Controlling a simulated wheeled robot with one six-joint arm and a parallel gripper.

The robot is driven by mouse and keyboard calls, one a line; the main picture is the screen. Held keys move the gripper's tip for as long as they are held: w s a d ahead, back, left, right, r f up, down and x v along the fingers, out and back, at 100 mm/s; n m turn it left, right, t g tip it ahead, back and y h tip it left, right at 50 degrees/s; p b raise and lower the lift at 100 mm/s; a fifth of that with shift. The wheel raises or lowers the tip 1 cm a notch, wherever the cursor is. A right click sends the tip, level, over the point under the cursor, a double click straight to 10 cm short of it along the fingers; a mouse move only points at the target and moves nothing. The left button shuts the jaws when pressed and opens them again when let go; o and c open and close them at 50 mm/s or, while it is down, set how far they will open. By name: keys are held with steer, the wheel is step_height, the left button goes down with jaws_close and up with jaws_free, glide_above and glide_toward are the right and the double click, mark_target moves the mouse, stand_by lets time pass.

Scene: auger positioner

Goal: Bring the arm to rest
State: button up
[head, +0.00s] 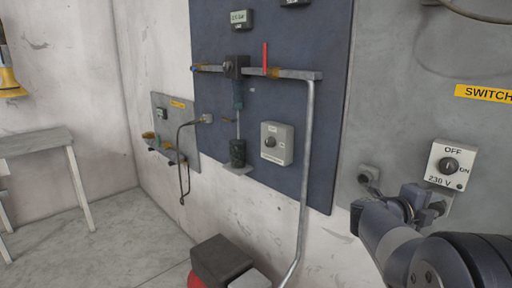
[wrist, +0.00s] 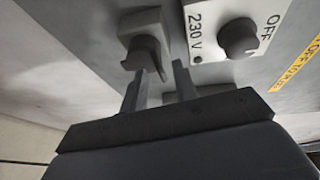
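My gripper (head: 418,203) is at the lower right of the head view, just in front of the wall below the 230 V switch box (head: 450,166). In the wrist view my gripper (wrist: 158,80) has its two fingers apart, with a visible gap and nothing between them. A grey plug or socket piece (wrist: 147,52) sits on the wall just beyond the fingertips. Whether a finger touches it I cannot tell. The switch box (wrist: 232,30) is to its right in that view, with a dark round knob. My arm partly hides the wall fitting in the head view.
A second wall socket (head: 369,173) is left of my gripper. A blue panel (head: 330,100) carries a grey pipe (head: 306,160), a red lever (head: 265,58) and a control box (head: 277,143). A dark box (head: 221,261) stands on the floor. A table (head: 35,140) is at far left; floor between is clear.

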steer(key=shift+s+a+f+m+t+h+b, duration=0.2)
steer(key=shift+f+h+b, duration=0.2)
steer(key=shift+b, duration=1.45)
steer(key=shift+s+a+f+m+t+h+b, duration=0.2)
steer(key=shift+h+b, duration=0.3)
steer(key=shift+b, duration=1.35)
